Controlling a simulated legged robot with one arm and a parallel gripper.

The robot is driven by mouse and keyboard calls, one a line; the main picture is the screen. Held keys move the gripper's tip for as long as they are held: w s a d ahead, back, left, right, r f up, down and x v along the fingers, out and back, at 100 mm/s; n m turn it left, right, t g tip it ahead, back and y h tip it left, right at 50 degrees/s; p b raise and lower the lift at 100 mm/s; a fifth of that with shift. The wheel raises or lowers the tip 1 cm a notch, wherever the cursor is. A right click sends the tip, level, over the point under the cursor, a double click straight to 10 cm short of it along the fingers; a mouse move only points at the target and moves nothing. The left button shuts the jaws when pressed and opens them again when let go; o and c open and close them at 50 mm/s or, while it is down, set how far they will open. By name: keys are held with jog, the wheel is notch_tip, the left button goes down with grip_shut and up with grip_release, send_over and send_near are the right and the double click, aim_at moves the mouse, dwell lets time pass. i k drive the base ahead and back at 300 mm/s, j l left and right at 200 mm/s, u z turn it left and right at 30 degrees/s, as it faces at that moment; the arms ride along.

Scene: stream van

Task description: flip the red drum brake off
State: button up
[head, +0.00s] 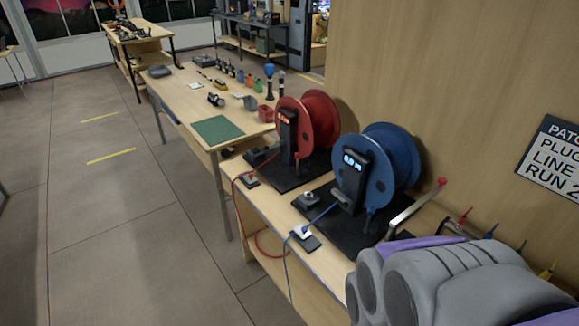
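The red drum (322,118) stands upright on a black base plate (300,178) on the bench, in the middle of the head view. A black post (288,135) in front of it carries a small lit red-orange display (287,118). A dark box (261,156) sits at its left foot. A red cable runs down to a small pad (249,181) at the bench edge. The brake control and its position are too small to tell. Grey and purple parts of my body (460,285) fill the lower right; no gripper fingers show.
A blue drum (392,165) stands nearer, with its own post and display. A silver bar with a red tip (415,205) lies right of it. The bench (330,268) runs along a wooden wall. A farther table (190,97) holds small tools and a green mat (217,130). Floor left is clear.

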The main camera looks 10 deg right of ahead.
aim_at(298, 154)
jog(key=i+j+z, duration=0.1)
jog(key=i+j, duration=0.3)
jog(key=i+j+z, duration=0.15)
jog(key=i+j, duration=0.25)
jog(key=i+j+z, duration=0.1)
jog(key=i+j, duration=0.25)
jog(key=j, duration=0.15)
jog(key=i+j+z, duration=0.15)
jog(key=i+j, duration=0.2)
jog(key=j, duration=0.15)
